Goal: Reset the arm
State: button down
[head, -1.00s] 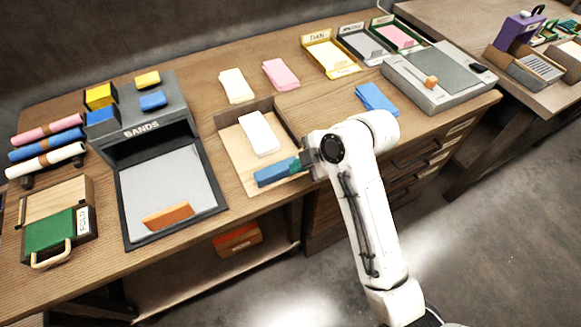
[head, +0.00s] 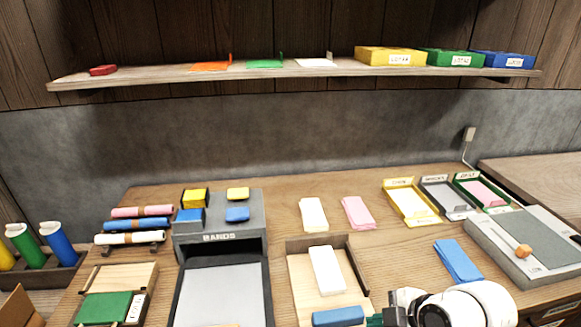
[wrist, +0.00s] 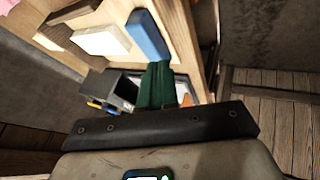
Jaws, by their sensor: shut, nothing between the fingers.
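My arm (head: 455,305) shows at the bottom right of the head view, cut off by the frame edge. My gripper (head: 375,321) is only partly visible there, at the front right of a wooden tray, close to a blue block. In the wrist view my gripper (wrist: 158,75) shows as green fingers, shut and empty. The blue block (wrist: 148,37) lies just beyond the fingertips; whether they touch is unclear. In the head view the blue block (head: 338,316) lies at the front of the tray (head: 300,275).
A white block (head: 327,270) lies in the tray. The grey BANDS stand (head: 218,254) is left of it. A blue stack (head: 458,261) and a grey board (head: 515,245) lie right. A wall shelf (head: 340,72) with several boxes hangs above the bench.

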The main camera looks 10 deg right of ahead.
jog(key=s+d+f+m+g+h, duration=0.1)
jog(key=s+f+m, duration=0.3)
jog(key=s, duration=0.4)
jog(key=s+d+f+m+g+h, duration=0.2)
jog(key=s+f+m, duration=0.2)
jog(key=s+m, duration=0.3)
jog(key=s+d+f+m+g+h, duration=0.1)
jog(key=s+f+m, duration=0.3)
jog(key=s, duration=0.5)
jog(key=shift+s+d+f+m+g+h, duration=0.35)
jog(key=shift+d+m, duration=0.2)
jog(key=shift+m, duration=0.35)
